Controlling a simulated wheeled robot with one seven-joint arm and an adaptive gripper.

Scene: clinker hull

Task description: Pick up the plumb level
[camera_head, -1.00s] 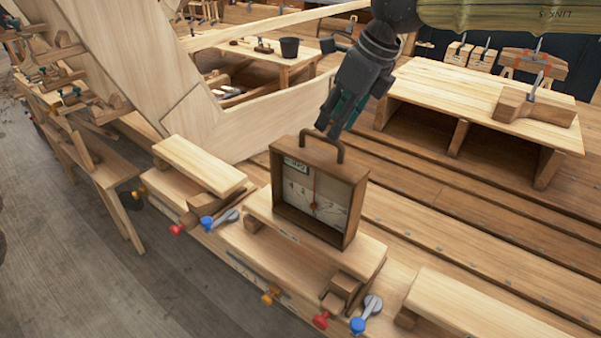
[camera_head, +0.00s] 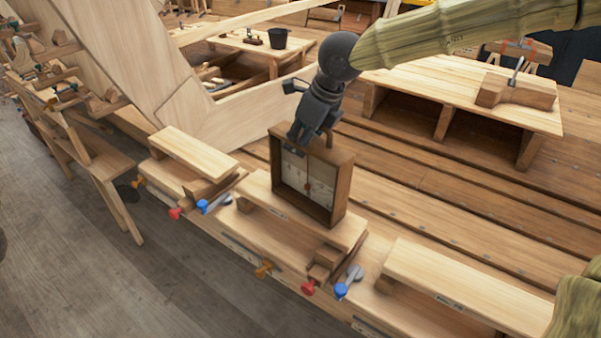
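The plumb level (camera_head: 308,182) is a square wooden box frame with a pale dial face, a red plumb line and a dark handle on top. It stands upright on a light wooden block in the middle of the head view. My gripper (camera_head: 302,138) is dark grey and points down at the top of the level, where it covers most of the handle. Its fingers overlap the top edge of the box. I cannot tell whether they are closed around the handle.
Light wooden blocks lie left (camera_head: 193,152) and right (camera_head: 465,285) of the level, with red and blue clamp knobs (camera_head: 341,290) in front. A low wooden bench (camera_head: 455,85) stands behind right. A large plank hull part (camera_head: 150,70) rises at the left.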

